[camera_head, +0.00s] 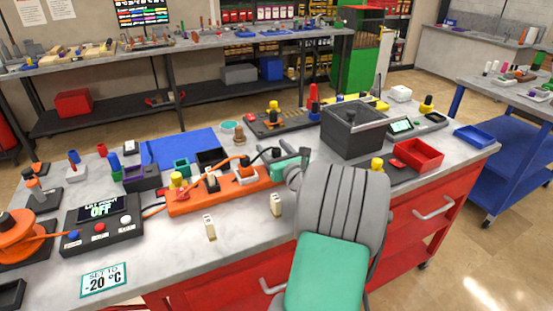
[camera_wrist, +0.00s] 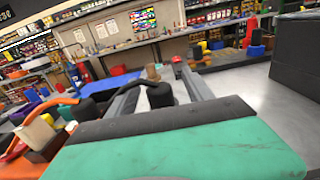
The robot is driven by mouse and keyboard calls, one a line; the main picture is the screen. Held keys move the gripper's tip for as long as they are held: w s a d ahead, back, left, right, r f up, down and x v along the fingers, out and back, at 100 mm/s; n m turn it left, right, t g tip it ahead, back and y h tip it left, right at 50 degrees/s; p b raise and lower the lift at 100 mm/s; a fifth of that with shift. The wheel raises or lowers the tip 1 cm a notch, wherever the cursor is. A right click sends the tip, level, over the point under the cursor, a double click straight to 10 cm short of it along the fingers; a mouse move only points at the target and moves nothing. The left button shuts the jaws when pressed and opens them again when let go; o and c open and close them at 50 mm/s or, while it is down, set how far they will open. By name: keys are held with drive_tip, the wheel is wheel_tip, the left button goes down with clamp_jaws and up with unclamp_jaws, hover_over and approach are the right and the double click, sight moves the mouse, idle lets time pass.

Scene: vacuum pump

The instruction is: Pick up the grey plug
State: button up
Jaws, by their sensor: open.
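The orange power strip (camera_head: 222,189) lies on the bench, with several plugs in or on it. A light grey-white block (camera_head: 246,174) sits near its right end. Beside it is a dark plug with a black cable (camera_head: 270,155), close to my gripper (camera_head: 291,167). In the wrist view, my gripper (camera_wrist: 158,92) is open, its two grey fingers pointing forward. A dark plug-like end (camera_wrist: 160,95) with a cable shows between or just beyond them; contact cannot be told. I cannot tell for sure which of these is the grey plug. My arm hides the bench behind it.
A grey bin (camera_head: 350,131) and a red tray (camera_head: 418,154) stand to the right. Two small cream pieces stand in front. The control box (camera_head: 103,222) reads OFF. The front bench edge is mostly clear.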

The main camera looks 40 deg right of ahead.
drive_tip(key=shift+w+d, duration=0.1)
drive_tip(key=shift+w, duration=0.35)
drive_tip(key=shift+c, duration=0.6)
clamp_jaws()
